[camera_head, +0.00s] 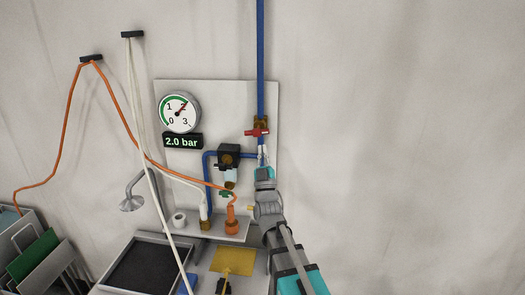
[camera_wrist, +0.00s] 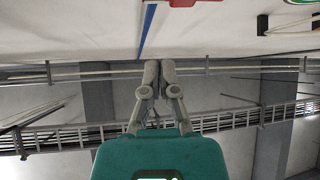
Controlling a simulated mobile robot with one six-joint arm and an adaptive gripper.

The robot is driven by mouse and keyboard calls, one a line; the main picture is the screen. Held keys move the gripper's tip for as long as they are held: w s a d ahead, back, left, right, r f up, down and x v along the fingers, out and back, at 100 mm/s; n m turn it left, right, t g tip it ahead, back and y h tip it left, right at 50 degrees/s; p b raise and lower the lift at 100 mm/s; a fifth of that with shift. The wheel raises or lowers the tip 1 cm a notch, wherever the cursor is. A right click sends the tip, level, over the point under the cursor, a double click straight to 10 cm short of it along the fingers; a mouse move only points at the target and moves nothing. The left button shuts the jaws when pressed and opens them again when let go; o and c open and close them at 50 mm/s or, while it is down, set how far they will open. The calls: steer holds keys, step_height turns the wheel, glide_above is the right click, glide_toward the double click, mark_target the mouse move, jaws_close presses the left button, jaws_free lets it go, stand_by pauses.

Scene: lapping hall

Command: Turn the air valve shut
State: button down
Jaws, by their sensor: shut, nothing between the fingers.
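The air valve has a red handle (camera_head: 257,132) on a brass body (camera_head: 261,121), set in the blue pipe (camera_head: 260,60) that runs down the wall. The handle lies crosswise to the pipe. My gripper (camera_head: 263,150) is shut and empty, just below the handle; I cannot tell if it touches it in the head view. In the wrist view my gripper's fingertips (camera_wrist: 158,66) are together, with the red handle (camera_wrist: 184,3) cut off at the top edge and a visible gap between them.
A pressure gauge (camera_head: 180,113) and a "2.0 bar" display (camera_head: 183,141) sit on the panel left of the valve. A black regulator (camera_head: 229,155) is close on the left. Orange (camera_head: 67,120) and white hoses (camera_head: 143,110) hang further left. The wall on the right is clear.

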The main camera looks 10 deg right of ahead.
stand_by(0.3)
steer(key=c, duration=1)
jaws_free()
steer(key=o, duration=0.4)
steer(key=shift+s+r+n+y+p, duration=0.15)
steer(key=shift+r+n+y+p, duration=0.3)
steer(key=shift+n+y, duration=0.5)
steer(key=shift+o, duration=0.3)
steer(key=n+y+p, duration=0.1)
steer(key=r+n+y, duration=0.1)
steer(key=n+y, duration=0.1)
steer(key=shift+s+a+r+n+y+p, duration=0.15)
steer(key=shift+s+n+y+p, duration=0.1)
steer(key=shift+p, duration=0.1)
steer(key=s+d+n+g+y+p, duration=0.2)
steer(key=d+n+g+y+p, duration=0.2)
steer(key=n+g+p, duration=0.7)
steer(key=shift+d+n+y+p, duration=0.3)
steer(key=shift+d+n+p, duration=0.65)
steer(key=shift+n, duration=2.35)
steer(key=shift+w, duration=0.1)
